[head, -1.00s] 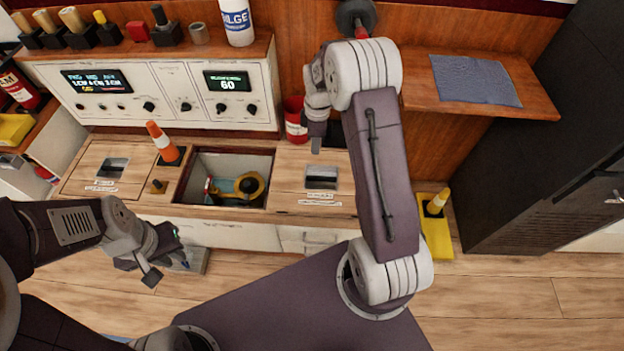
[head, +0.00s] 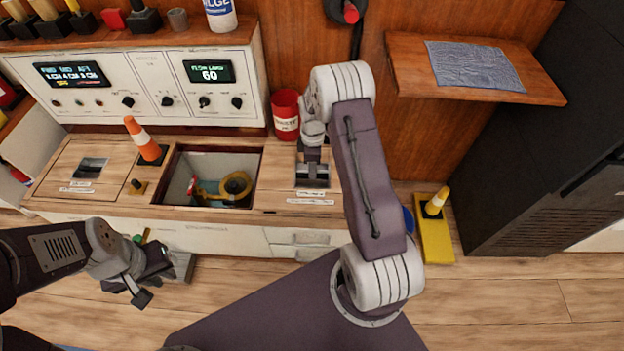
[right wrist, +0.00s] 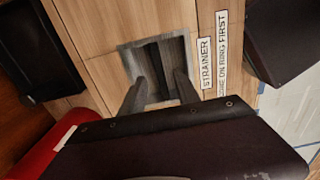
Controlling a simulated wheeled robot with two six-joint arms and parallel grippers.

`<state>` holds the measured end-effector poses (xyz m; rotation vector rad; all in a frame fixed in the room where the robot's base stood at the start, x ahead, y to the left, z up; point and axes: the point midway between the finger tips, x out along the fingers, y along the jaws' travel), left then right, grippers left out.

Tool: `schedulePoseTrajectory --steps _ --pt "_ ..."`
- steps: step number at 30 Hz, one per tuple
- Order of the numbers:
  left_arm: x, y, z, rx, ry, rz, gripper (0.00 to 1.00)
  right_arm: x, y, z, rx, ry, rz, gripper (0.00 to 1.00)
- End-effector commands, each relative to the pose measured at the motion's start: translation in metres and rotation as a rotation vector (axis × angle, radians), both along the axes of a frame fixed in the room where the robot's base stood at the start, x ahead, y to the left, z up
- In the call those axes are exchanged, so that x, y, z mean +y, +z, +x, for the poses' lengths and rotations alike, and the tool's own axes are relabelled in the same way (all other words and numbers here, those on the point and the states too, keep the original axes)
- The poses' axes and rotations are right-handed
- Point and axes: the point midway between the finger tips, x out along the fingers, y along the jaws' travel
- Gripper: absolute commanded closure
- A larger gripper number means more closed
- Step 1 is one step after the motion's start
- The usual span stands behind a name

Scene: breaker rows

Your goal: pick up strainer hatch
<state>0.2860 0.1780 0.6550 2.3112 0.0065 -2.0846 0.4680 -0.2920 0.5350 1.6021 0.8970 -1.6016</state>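The strainer hatch (head: 278,190) is a wooden lid with a recessed metal pull, to the right of an open bay. In the right wrist view its label (right wrist: 207,65) reads STRAINER, beside the square recess (right wrist: 150,50). My right gripper (head: 312,168) is over the recess, pointing down. In the right wrist view its two fingers (right wrist: 160,86) are spread apart at the near edge of the recess, with nothing seen between them. I cannot tell whether they touch the pull. My left gripper (head: 152,287) hangs low at the left, its fingers apart and empty.
The open bay (head: 213,163) holds a yellow fitting (head: 236,186). A red bin (head: 285,115) stands behind the strainer hatch.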

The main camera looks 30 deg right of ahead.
Motion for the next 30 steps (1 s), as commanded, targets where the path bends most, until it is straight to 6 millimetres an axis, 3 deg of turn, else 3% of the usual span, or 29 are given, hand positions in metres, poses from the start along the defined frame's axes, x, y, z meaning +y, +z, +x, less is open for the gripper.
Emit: schedulePoseTrajectory --steps 6,9,15,19,30 --pt "0.000 -0.025 0.000 0.000 0.000 0.000 0.81 0.003 -0.040 0.001 0.002 0.001 0.000 0.62" --pt "0.000 -0.029 0.000 0.000 0.000 0.000 0.81 0.002 -0.051 0.001 0.002 0.001 0.000 0.62" --pt "0.000 -0.026 0.000 0.000 0.000 0.000 0.81 0.002 -0.049 0.002 0.000 0.000 0.000 0.65" --pt "0.000 -0.026 0.000 0.000 0.000 0.000 0.81 0.002 -0.049 0.002 0.000 0.000 0.000 1.00" --pt "0.000 -0.026 0.000 0.000 0.000 0.000 0.81 0.002 -0.049 0.002 0.001 0.000 0.001 1.00"
